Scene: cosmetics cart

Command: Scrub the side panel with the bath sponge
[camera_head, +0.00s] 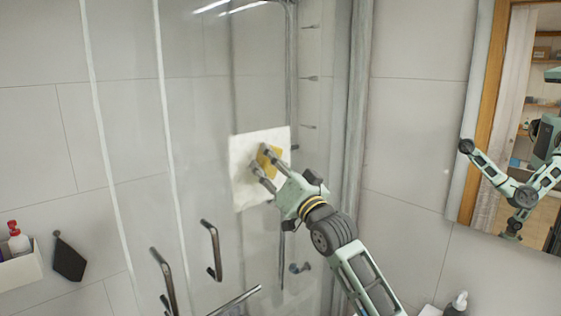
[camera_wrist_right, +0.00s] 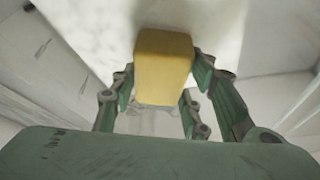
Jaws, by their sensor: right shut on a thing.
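A yellow bath sponge (camera_head: 271,157) is held in my right gripper (camera_head: 263,165), in front of the glass side panel (camera_head: 205,110). In the right wrist view the sponge (camera_wrist_right: 163,65) sits between the fingers of my right gripper (camera_wrist_right: 160,98), with its far end up against a pale, whitish surface. A white foamy-looking patch (camera_head: 244,180) on the panel lies behind the sponge and the fingertips. I cannot tell how firmly the sponge touches the panel. My left gripper is not in view.
Metal handles (camera_head: 212,250) stand out from the glass at lower left. A white caddy (camera_head: 20,268) with bottles and a dark hanging pad (camera_head: 69,260) are on the left wall. A mirror (camera_head: 520,130) on the right reflects me. A bottle (camera_head: 457,303) stands at bottom right.

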